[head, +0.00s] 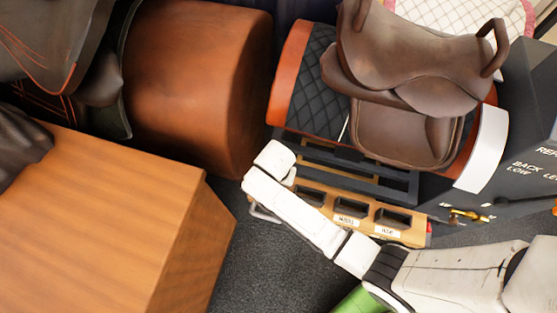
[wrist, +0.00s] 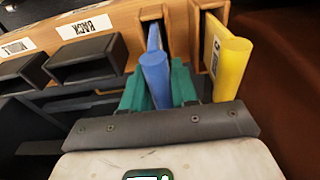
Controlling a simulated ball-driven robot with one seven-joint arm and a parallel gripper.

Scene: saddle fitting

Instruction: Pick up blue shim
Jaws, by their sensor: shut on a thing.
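The blue shim (wrist: 155,72) stands in a slot of the wooden rack (wrist: 122,25) in the wrist view, its rounded near end toward me. My gripper (wrist: 158,88) has green fingers on both sides of the blue shim and is shut on it. The far part of the shim still lies between the slot walls. In the head view my white arm (head: 300,212) reaches over the rack (head: 315,196), and the shim and fingertips are hidden there.
A yellow shim (wrist: 231,55) stands in the slot just right of the blue one. Dark label bins (wrist: 85,62) line the rack to the left. A brown saddle (head: 415,60) sits on a stand behind the rack. A wooden block (head: 90,220) stands at left.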

